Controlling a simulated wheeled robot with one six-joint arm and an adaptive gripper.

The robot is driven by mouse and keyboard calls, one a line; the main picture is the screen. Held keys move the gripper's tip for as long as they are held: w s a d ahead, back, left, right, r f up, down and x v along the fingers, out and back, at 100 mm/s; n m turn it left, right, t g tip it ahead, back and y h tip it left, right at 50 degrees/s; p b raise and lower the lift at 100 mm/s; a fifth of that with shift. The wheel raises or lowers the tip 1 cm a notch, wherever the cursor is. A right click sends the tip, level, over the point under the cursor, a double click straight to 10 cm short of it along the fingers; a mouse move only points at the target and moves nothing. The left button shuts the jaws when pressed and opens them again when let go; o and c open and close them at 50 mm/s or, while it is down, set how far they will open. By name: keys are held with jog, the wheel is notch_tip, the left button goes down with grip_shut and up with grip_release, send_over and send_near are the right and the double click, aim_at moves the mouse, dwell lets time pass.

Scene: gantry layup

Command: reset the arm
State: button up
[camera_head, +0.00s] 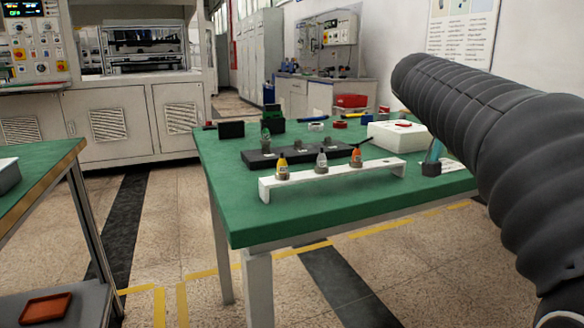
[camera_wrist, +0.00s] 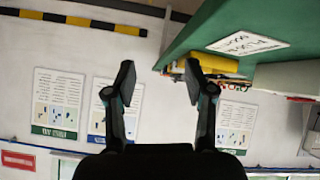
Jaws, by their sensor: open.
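My arm, in a dark ribbed sleeve, fills the right side of the head view. My gripper (camera_wrist: 160,78) shows in the wrist view with its two dark fingers spread apart and nothing between them. The wrist view looks towards a white wall with posters (camera_wrist: 58,102), and the green table edge (camera_wrist: 225,28) shows at its upper right. In the head view the gripper itself is not clearly visible.
A green-topped table (camera_head: 340,210) carries a white rack (camera_head: 330,178) with several small bottles, a black fixture (camera_head: 262,160) and a white box (camera_head: 397,135). A second table (camera_head: 40,165) stands at left, with an orange tray (camera_head: 45,308) below. Floor between them is clear.

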jog(key=s+a+f+n+t+y+p, duration=0.1)
jog(key=s+a+f+n+y+p, duration=0.2)
jog(key=s+a+f, duration=0.6)
jog(key=s+a+f+n+y+p, duration=0.2)
jog(key=s+a+f+n+y, duration=0.4)
jog(key=s, duration=0.8)
jog(key=a+f+n, duration=0.2)
jog(key=a+f, duration=0.2)
jog(key=shift+s+a+f+t+y+p, duration=0.15)
jog(key=shift+a+f+t+y+p, duration=0.1)
jog(key=shift+f+t+y+p, duration=0.15)
